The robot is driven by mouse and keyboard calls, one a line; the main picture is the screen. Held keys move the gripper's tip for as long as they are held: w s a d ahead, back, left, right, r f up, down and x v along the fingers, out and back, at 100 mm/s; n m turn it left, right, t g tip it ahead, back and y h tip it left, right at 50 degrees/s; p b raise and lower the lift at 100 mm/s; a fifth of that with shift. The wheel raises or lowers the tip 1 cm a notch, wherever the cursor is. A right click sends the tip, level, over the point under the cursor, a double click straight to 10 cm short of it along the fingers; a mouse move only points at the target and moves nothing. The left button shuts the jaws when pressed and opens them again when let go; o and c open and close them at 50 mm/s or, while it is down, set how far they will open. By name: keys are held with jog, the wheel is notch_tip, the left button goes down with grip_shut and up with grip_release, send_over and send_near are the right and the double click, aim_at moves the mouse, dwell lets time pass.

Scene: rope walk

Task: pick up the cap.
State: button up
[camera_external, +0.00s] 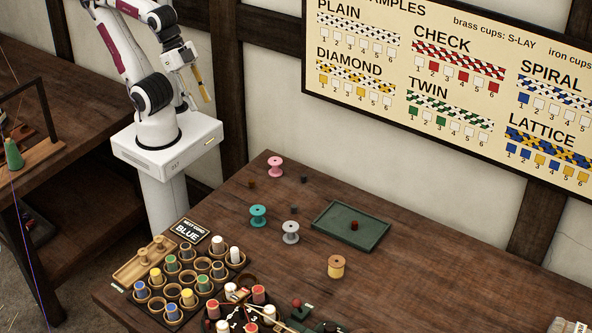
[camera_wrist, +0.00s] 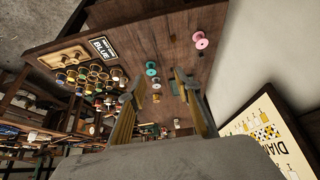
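No object is clearly recognisable as the cap. A small dark red piece (camera_external: 354,225) lies in the green tray (camera_external: 326,235), too small to identify surely. Small dark pieces lie on the table: a brown one (camera_external: 252,184) left of the pink spool, a dark one (camera_external: 304,179) right of it, and another (camera_external: 294,210) near the grey spool. My gripper (camera_external: 203,88) is raised near my base, beyond the table's far left edge and well away from these pieces. In the wrist view my gripper (camera_wrist: 156,88) has its yellow fingers apart, with nothing held between them.
A dark rack (camera_external: 208,292) of colored bobbins and a wooden tray (camera_external: 142,262) fill the front left. A sample board (camera_external: 450,85) hangs behind. The table's right side is mostly clear.

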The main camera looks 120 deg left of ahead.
jog(key=w+a+f+n+g+h, duration=0.1)
jog(key=w+a+f+n, duration=0.2)
jog(key=f+n, duration=0.4)
jog(key=w+a+f+n+g+h, duration=0.1)
jog(key=w+a+f+n+g, duration=0.1)
jog(key=w+f+n, duration=0.4)
jog(key=w+a+f+n+g+h, duration=0.1)
jog(key=w+a+f+n+h, duration=0.1)
jog(key=w+a+f+n, duration=0.2)
notch_tip(320, 180, down, 4)
jog(key=n, duration=0.4)
jog(key=shift+w+a, duration=0.35)
jog(key=shift+w, duration=0.05)
dwell(0.4)
jog(key=shift+r, duration=0.1)
